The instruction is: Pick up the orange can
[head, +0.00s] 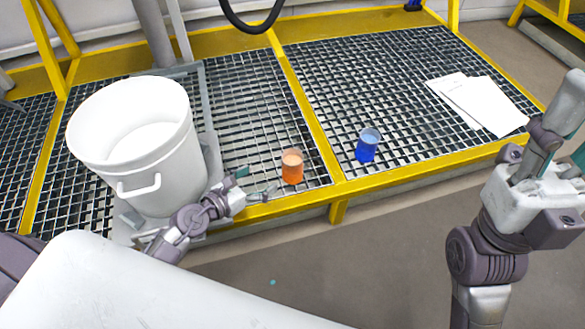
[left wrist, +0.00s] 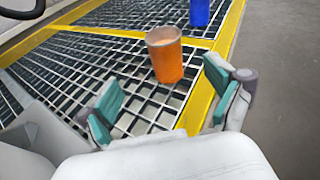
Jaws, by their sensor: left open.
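The orange can (head: 292,168) stands upright on the metal grating near its yellow front edge. In the left wrist view the orange can (left wrist: 167,60) stands ahead of my fingers, a little right of the middle of the gap. My left gripper (head: 252,186) is just left of the can, with its fingers apart and nothing between them. Its teal-padded fingertips also show in the left wrist view (left wrist: 162,95).
A blue can (head: 367,146) stands to the right of the orange one, beyond a yellow bar (head: 305,105). A large white bucket (head: 140,150) stands left, close to my left gripper. White papers (head: 482,102) lie on the grating at right. The grating behind the orange can is clear.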

